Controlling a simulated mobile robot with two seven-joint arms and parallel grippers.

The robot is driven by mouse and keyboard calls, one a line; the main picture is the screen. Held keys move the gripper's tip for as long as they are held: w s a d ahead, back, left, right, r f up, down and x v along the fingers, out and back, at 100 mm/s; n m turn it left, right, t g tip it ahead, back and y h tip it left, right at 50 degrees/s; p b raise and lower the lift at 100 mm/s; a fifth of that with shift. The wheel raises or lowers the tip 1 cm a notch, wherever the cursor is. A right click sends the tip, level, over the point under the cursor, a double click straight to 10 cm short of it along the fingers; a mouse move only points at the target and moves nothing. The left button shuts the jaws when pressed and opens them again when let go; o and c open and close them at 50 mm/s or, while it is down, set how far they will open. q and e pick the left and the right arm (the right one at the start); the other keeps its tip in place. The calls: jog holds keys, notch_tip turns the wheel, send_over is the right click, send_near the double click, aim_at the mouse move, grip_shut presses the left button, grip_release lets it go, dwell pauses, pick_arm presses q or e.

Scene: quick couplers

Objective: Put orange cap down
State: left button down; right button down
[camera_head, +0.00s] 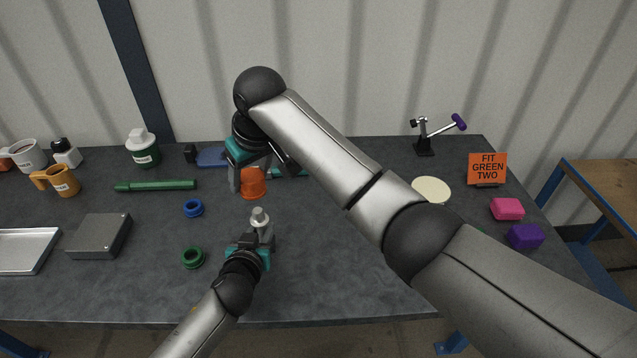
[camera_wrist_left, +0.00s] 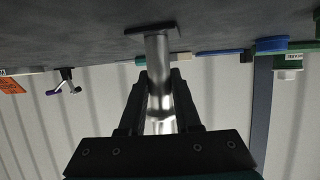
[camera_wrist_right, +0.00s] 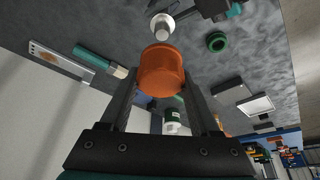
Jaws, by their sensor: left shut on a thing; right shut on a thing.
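The orange cap (camera_head: 253,186) is held between the fingers of my right gripper (camera_head: 246,180). In the right wrist view the orange cap (camera_wrist_right: 162,70) fills the space between the fingertips, above the dark table. My left gripper (camera_head: 259,234) is shut on a silver metal fitting (camera_head: 260,217), just in front of the orange cap. In the left wrist view the fitting (camera_wrist_left: 158,70) is a shiny cylinder between both fingers, with a dark flat piece at its far end. I cannot tell whether the cap touches the table.
A blue ring (camera_head: 193,208) and a green ring (camera_head: 192,257) lie left of my grippers. A green rod (camera_head: 156,186) lies behind them. A grey box (camera_head: 100,237) is further left. An orange sign (camera_head: 487,168) reads "FIT GREEN TWO". My right arm hides much of the table's right half.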

pick_arm(q)
jog(key=shift+s+f, duration=0.2)
jog(key=shift+f, duration=0.15)
pick_arm(e)
jog(key=s+d+f+n+g+y, duration=0.15)
jog(key=d+f, duration=0.25)
jog(key=d, duration=0.6)
jog(key=s+d+f+n+t+h, duration=0.1)
jog(key=s+d+f+n, duration=0.15)
jog(key=d, duration=0.75)
send_over(345, 250)
jog(key=s+d, duration=0.1)
jog(key=shift+m+g+y, duration=0.25)
jog(key=shift+m, duration=0.05)
notch_tip(345, 250, down, 6)
jog(key=shift+d+f, duration=0.1)
jog(key=shift+f, duration=2.35)
jog(key=shift+f, duration=0.15)
jog(key=shift+c, duration=0.6)
grip_release()
jog(key=v, duration=1.2)
jog(key=shift+r, duration=0.25)
jog(key=shift+w, duration=0.1)
